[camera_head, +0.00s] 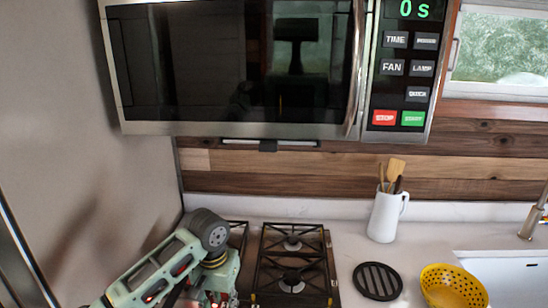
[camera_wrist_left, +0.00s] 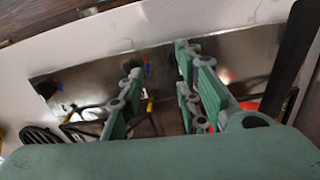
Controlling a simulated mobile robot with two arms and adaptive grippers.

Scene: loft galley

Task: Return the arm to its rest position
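My left arm (camera_head: 155,275), pale green with a dark grey joint, comes in from the lower left in the head view, bent in front of the left part of the stove. In the left wrist view, the two green fingers of my left gripper (camera_wrist_left: 160,65) stand apart with nothing held between them. The metal stove top (camera_wrist_left: 95,80) shows beyond and between them. My right arm and right gripper are not in view.
A microwave (camera_head: 240,65) hangs above the gas stove (camera_head: 292,262). Right of the stove are a white jug (camera_head: 383,217) with utensils, a black round trivet (camera_head: 377,281), a yellow colander (camera_head: 452,288) and a sink (camera_head: 510,275). A grey wall panel (camera_head: 70,130) stands close on the left.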

